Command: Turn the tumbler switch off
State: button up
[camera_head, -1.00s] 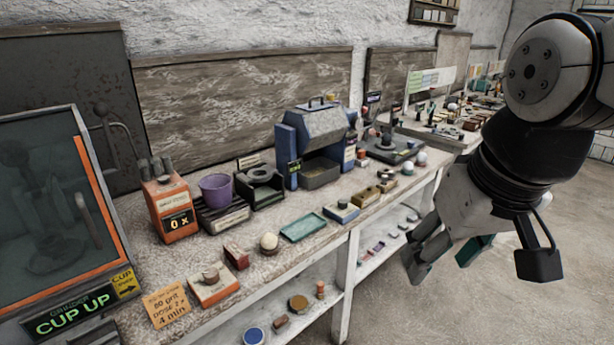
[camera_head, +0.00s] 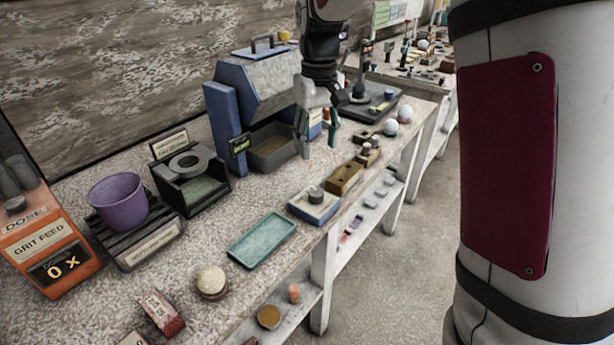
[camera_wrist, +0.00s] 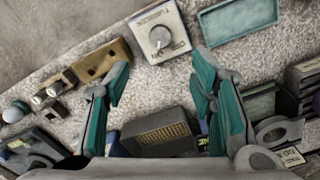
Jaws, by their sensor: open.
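A small blue-sided box with a pale top plate and a round grey knob, apparently the tumbler switch (camera_head: 312,207), sits near the bench's front edge. In the wrist view its knob and labelled plate (camera_wrist: 160,37) lie beyond my fingertips; the label is too small to read. My gripper (camera_head: 318,137) is open and empty above the bench, behind the switch and in front of the blue machine (camera_head: 232,113). Its teal-padded fingers (camera_wrist: 162,78) stand wide apart, not touching the switch. The machine's green-lit panel (camera_head: 239,145) is partly legible at best.
A teal tray (camera_head: 262,240) lies left of the switch, and a brass block with holes (camera_head: 345,178) lies right of it.

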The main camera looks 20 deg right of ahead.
aim_at(316, 192)
notch_tip(316, 192, down, 13)
jog(key=shift+s+f+b, duration=0.1)
jog(key=shift+f+b, duration=0.05)
jog(key=shift+b, duration=0.35)
jog(key=c, duration=1.2)
